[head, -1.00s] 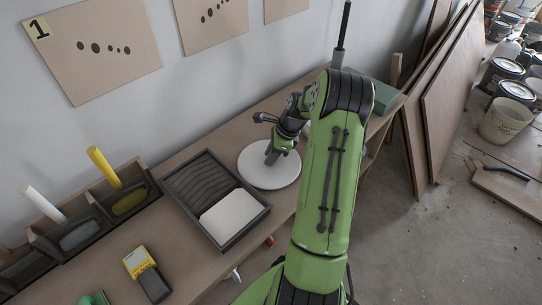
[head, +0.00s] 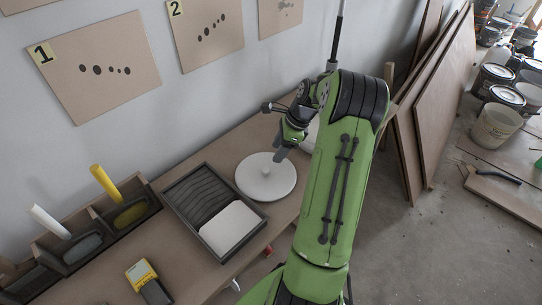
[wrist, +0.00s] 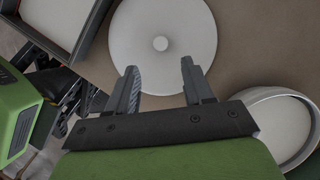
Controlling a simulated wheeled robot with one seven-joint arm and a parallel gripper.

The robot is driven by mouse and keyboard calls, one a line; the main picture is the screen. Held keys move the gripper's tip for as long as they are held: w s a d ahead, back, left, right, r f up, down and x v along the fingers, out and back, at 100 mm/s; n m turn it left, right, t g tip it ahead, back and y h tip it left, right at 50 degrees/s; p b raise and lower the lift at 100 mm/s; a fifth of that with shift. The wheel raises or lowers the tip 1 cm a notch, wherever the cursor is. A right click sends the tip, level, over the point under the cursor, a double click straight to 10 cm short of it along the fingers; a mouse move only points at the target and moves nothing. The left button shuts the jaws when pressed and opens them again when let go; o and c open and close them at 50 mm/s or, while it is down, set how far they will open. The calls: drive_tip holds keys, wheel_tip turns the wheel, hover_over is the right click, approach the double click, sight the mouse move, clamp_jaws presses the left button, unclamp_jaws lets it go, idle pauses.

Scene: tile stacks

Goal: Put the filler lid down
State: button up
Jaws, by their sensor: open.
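The filler lid (head: 262,190), a white disc with a small knob at its centre, lies flat on the bench beside the tray. It also shows in the wrist view (wrist: 185,35), where its knob is clear of the fingers. My gripper (head: 281,155) is open and empty above the lid's far right edge in the head view. In the wrist view, my gripper (wrist: 160,68) has its fingers apart near the lid's lower edge, with nothing between them. An open white round tub (wrist: 285,130) stands at the lower right there; my arm hides most of it in the head view.
A dark tray (head: 176,194) with a ribbed part and a white part stands left of the lid. Dark holders with a yellow tube (head: 105,183) and a white tube (head: 49,221) stand farther left. A yellow-and-black device (head: 143,277) lies at the front. Bare bench shows between them.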

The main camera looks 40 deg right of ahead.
drive_tip(key=s+a+r+n+h, duration=0.2)
drive_tip(key=a+r+n+h, duration=0.1)
drive_tip(key=a+r+n, duration=1.35)
drive_tip(key=s+a+r+n+t, duration=0.1)
drive_tip(key=s+a+n+t, duration=0.1)
drive_tip(key=s+a+n, duration=0.8)
drive_tip(key=s+a, duration=0.2)
drive_tip(key=s, duration=0.3)
drive_tip(key=shift+a+t, duration=0.3)
drive_tip(key=shift+a, duration=0.05)
drive_tip(key=shift+s+r+p, duration=0.1)
drive_tip(key=shift+r+p, duration=0.05)
drive_tip(key=shift+p, duration=0.15)
